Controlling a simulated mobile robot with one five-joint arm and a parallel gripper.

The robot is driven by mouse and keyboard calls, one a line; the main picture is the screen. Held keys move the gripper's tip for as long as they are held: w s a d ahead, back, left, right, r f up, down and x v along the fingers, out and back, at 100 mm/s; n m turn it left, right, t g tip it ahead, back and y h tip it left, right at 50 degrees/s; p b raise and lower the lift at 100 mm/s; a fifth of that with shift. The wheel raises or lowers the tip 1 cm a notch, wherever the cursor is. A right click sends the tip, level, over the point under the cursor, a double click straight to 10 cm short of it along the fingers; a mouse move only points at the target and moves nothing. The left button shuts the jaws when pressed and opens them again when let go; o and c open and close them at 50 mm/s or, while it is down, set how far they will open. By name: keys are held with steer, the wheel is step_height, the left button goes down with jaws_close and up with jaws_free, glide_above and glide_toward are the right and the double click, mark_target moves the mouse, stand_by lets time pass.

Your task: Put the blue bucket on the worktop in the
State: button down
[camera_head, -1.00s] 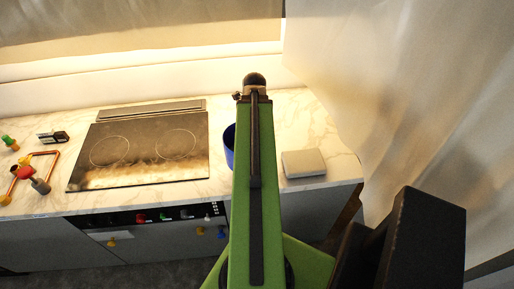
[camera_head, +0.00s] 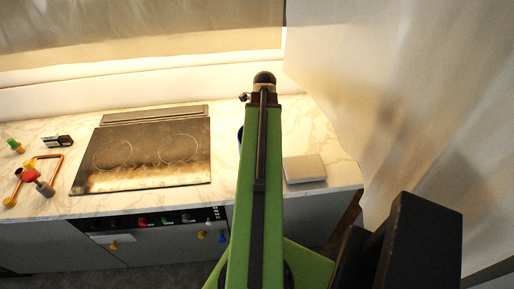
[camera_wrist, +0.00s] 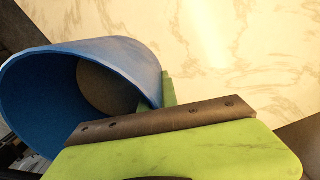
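The blue bucket (camera_wrist: 110,55) shows large at the left of the wrist view, tilted, its open mouth toward the camera and a brownish round surface inside. My gripper (camera_wrist: 162,112) is at its rim. A green finger with a dark strip crosses in front of the bucket's lower right side, and a green piece shows just beyond the wall. The wall appears pinched between them, though the contact is partly hidden. In the head view only a thin blue sliver of the bucket (camera_head: 240,134) shows left of my green arm, over the marble worktop (camera_head: 225,150).
A black cooktop (camera_head: 145,155) lies left of my arm. A grey box-like block (camera_head: 304,168) is on the worktop to the right. Orange piping (camera_head: 60,165) and small coloured parts lie at far left. A pale curtain (camera_head: 400,110) hangs at right.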

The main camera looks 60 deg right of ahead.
steer(key=w+f, duration=0.1)
steer(key=w+f+b, duration=0.1)
steer(key=w, duration=0.1)
steer(key=w+f, duration=0.1)
steer(key=w, duration=0.1)
steer(key=shift+d+b, duration=0.3)
steer(key=shift+b, duration=0.1)
step_height(320, 180, down, 4)
steer(key=b, duration=0.4)
steer(key=shift+f, duration=0.25)
steer(key=c, duration=1.6)
jaws_free()
steer(key=shift+r, duration=0.15)
steer(key=shift+c, duration=0.2)
step_height(320, 180, up, 12)
steer(key=p, duration=1.2)
steer(key=shift+r, duration=0.15)
steer(key=shift+d, duration=0.1)
